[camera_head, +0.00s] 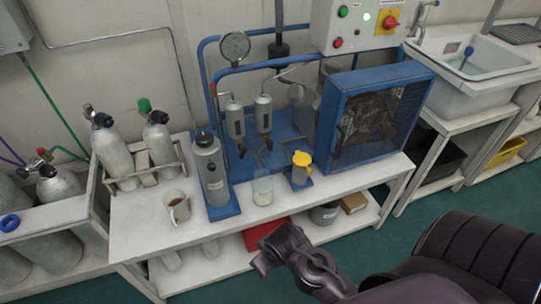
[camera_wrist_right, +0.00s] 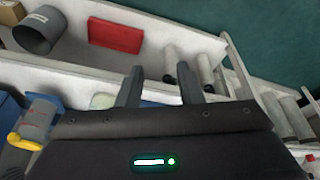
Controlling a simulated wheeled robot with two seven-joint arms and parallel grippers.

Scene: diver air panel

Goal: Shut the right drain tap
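Two grey filter cylinders hang on the blue panel in the head view, a left one (camera_head: 235,120) and a right one (camera_head: 263,114). The right drain tap (camera_head: 268,143) is a small dark fitting under the right cylinder. It is too small to tell how its handle stands. My right gripper (camera_head: 268,250) is in front of the bench's front edge, well below and apart from the taps. In the right wrist view its two fingers (camera_wrist_right: 160,85) are apart with nothing between them. My left gripper is in neither view.
A beaker with pale liquid (camera_head: 262,190) and a yellow-lidded jar (camera_head: 301,172) stand in front of the taps. A grey bottle (camera_head: 211,172) and a mug (camera_head: 177,207) are to the left, a blue fan cage (camera_head: 372,120) to the right. A red box (camera_wrist_right: 116,35) lies on the lower shelf.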

